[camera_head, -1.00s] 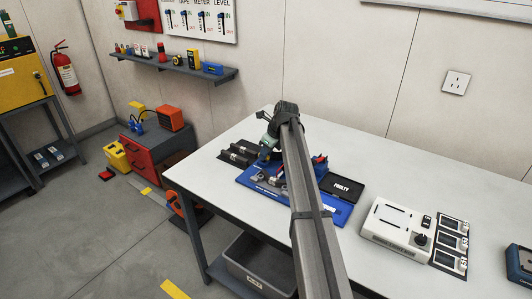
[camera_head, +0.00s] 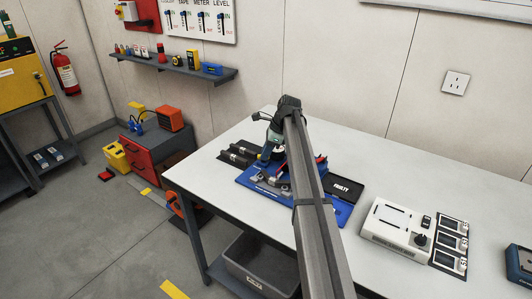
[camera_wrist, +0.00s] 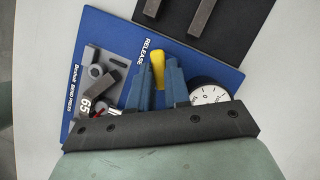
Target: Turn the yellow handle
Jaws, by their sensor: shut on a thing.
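In the wrist view, the yellow handle (camera_wrist: 158,68) stands beside the word RELEASE on a blue base plate (camera_wrist: 215,62) marked as a bend press. My gripper (camera_wrist: 160,72) has its two blue fingers on either side of the handle, shut on it. In the head view, my gripper (camera_head: 272,150) is over the blue base plate (camera_head: 342,214) on the table, and my arm hides the handle and much of the press.
A round white dial gauge (camera_wrist: 208,92) is close to the right finger. A grey bending block (camera_wrist: 97,88) lies left. A black FAULTY tray (camera_head: 343,188), a white control box (camera_head: 390,222) and a dark tray with bars (camera_head: 238,154) share the table. The table's right rear is clear.

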